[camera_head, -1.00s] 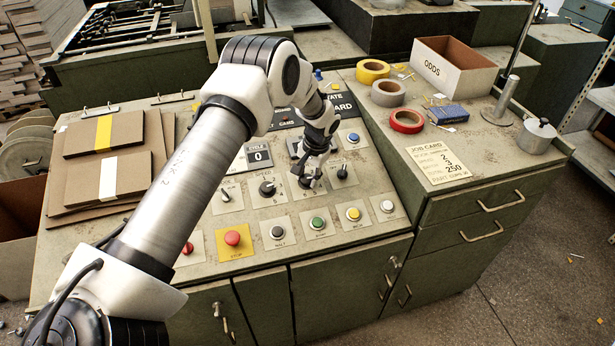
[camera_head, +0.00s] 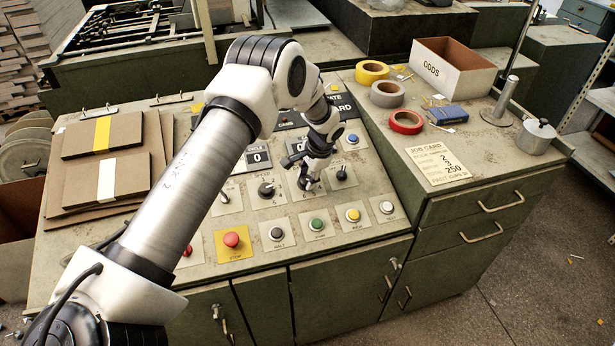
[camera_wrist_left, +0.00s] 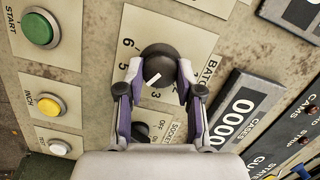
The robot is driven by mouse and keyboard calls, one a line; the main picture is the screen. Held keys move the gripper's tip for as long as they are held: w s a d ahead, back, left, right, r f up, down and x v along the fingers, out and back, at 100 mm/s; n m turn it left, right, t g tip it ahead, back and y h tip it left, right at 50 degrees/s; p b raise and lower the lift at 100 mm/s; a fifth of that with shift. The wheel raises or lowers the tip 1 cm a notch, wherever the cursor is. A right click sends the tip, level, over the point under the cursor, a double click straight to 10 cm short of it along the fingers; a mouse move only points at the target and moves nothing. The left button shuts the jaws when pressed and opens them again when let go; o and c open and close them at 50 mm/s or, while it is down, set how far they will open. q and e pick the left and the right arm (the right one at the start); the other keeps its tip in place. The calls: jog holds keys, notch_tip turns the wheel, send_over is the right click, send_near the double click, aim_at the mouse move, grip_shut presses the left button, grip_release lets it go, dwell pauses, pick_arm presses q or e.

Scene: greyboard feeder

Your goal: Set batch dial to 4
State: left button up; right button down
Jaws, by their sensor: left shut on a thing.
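The batch dial (camera_wrist_left: 158,66) is a round dark knob with a white pointer line, on a pale plate with printed numbers in the left wrist view. The pointer faces the lower left there. Some numbers are covered, and I cannot tell surely which one it marks. My left gripper (camera_wrist_left: 160,74) is shut on the dial, one finger on each side. In the head view my left gripper (camera_head: 308,182) is over the dial's plate and hides most of the knob. My right gripper is not in view.
The speed dial (camera_head: 266,190) sits left of the gripper, and the socket switch (camera_head: 342,173) right of it. Below are the red stop button (camera_head: 231,239), green start button (camera_head: 317,224) and yellow inch button (camera_head: 353,215). A job card (camera_head: 439,163) lies on the right bench.

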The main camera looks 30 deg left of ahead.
pick_arm(q)
jog(key=o, duration=1.2)
jog(key=shift+c, duration=0.2)
jog(key=v, duration=1.2)
jog(key=shift+f, duration=0.1)
